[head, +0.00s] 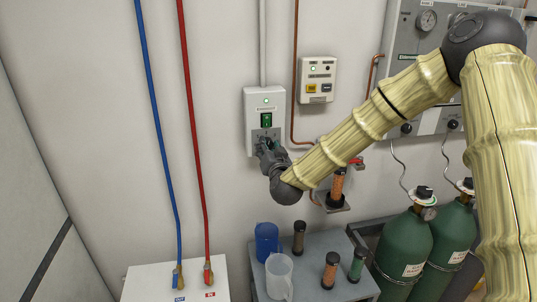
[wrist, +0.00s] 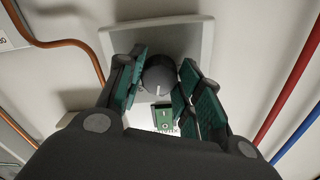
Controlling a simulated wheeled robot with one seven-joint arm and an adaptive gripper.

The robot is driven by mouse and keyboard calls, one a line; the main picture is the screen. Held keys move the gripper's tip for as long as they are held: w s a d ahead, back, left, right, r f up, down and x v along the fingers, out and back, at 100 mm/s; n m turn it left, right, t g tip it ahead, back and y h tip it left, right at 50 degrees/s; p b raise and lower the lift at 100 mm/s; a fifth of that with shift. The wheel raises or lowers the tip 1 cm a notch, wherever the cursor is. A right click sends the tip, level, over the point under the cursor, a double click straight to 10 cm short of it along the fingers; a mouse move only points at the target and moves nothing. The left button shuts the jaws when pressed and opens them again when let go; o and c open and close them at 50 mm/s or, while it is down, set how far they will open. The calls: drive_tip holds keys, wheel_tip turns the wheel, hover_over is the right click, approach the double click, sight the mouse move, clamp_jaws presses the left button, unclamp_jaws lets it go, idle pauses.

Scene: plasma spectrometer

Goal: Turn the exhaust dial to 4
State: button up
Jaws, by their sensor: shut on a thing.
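The exhaust dial (wrist: 158,74) is a dark round knob with a white pointer line, on a pale wall box (head: 265,108). In the wrist view, the box appears upside down and the pointer line points toward the green switch (wrist: 164,117). My gripper (wrist: 160,77) has its green-padded fingers on both sides of the dial and is shut on it. In the head view, my gripper (head: 267,148) is at the lower part of the box and hides the dial. The scale numbers are too small or hidden to read.
Copper pipes run nearby. A grey cart (head: 312,274) with a blue jug (head: 267,242) and cylinders stands below. Green gas bottles (head: 402,252) stand at right.

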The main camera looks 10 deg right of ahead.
drive_tip(key=m+b, duration=1.7)
drive_tip(key=shift+m+b, duration=0.3)
drive_tip(key=shift+b, duration=0.1)
drive_tip(key=shift+r, duration=0.1)
drive_tip(key=o, duration=1)
drive_tip(key=shift+s, duration=0.15)
